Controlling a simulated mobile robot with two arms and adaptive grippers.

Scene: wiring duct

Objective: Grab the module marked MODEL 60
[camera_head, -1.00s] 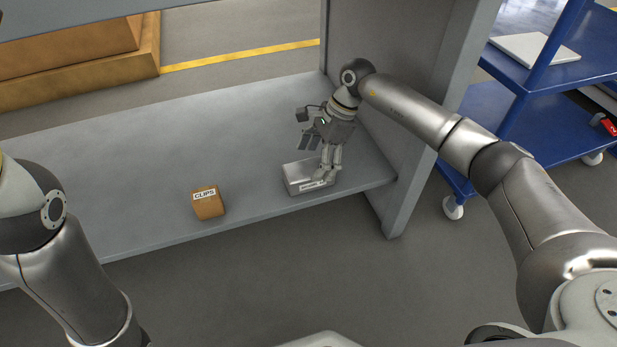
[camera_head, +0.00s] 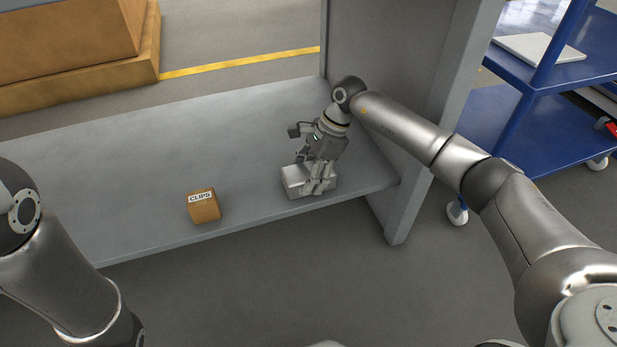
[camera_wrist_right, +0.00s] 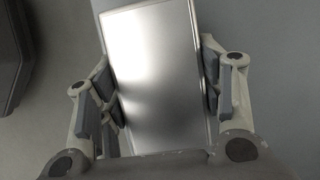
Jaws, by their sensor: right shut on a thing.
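A silver, box-shaped module (camera_head: 294,181) rests on the grey shelf near its front right end. My right gripper (camera_head: 318,188) reaches down over it and is shut on it. In the right wrist view the module's smooth metal top (camera_wrist_right: 158,75) lies between the two fingers of the gripper (camera_wrist_right: 160,95), with finger pads along both sides. No marking on the module is readable now, so I cannot tell its model. Of my left arm only links show at the left edge; its gripper is out of view.
A small brown box labelled CLIPS (camera_head: 203,206) stands on the shelf (camera_head: 130,190) to the left of the module. A grey upright panel (camera_head: 385,70) closes the shelf's right end. A blue cart (camera_head: 520,130) stands beyond it. The shelf's middle and left are clear.

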